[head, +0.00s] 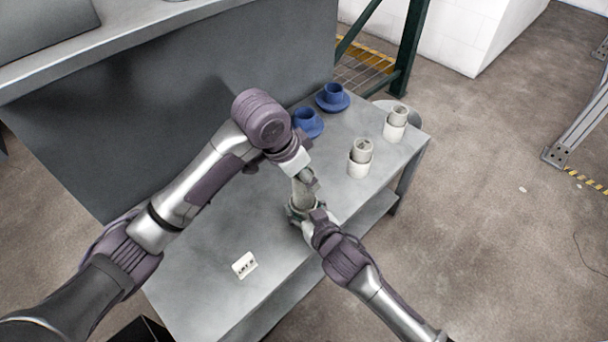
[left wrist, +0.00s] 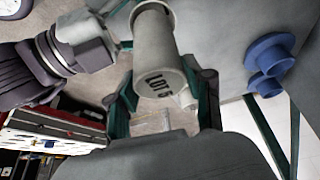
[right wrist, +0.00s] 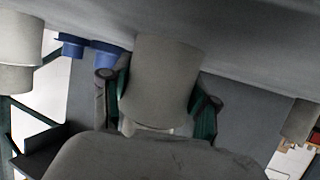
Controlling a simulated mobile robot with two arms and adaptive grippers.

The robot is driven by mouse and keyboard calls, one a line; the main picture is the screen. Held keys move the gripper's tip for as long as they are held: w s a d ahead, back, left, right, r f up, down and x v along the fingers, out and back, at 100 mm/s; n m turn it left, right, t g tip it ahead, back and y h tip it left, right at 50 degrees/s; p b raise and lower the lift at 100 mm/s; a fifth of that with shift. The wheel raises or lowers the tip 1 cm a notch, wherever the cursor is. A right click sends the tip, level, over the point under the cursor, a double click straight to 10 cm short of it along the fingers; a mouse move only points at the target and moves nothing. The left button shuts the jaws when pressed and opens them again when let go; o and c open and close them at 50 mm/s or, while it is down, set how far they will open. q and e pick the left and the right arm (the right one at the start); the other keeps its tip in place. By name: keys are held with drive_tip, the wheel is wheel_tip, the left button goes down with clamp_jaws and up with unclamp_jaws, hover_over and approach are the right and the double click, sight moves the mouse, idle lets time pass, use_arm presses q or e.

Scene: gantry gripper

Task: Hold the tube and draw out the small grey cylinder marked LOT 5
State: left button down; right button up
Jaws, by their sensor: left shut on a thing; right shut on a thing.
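The grey cylinder marked LOT 5 (left wrist: 160,75) is between the fingers of my left gripper (left wrist: 165,98), its lettering facing the left wrist camera. In the head view my left gripper (head: 304,177) is shut on its upper end. My right gripper (head: 303,212) is shut lower down, around the tube (right wrist: 160,80), which fills the middle of the right wrist view. A pale grey length (head: 302,193) shows upright between the two grippers in the head view. Fingers cover parts of it, and I cannot tell exactly where tube and cylinder meet.
Two white tubes with grey tops, one nearer (head: 359,165) and one farther (head: 395,130), stand to the right on the grey table (head: 215,285). Blue stepped pieces (head: 308,122) (head: 332,97) stand behind. A grey panel (head: 180,110) rises behind.

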use_arm(q)
drive_tip(key=shift+r, duration=0.15)
drive_tip(key=shift+r, duration=1.4)
drive_tip(key=shift+r, duration=0.1)
drive_tip(key=shift+r, duration=1.4)
use_arm(e)
drive_tip(key=o, duration=1.2)
drive_tip(key=shift+s, duration=0.1)
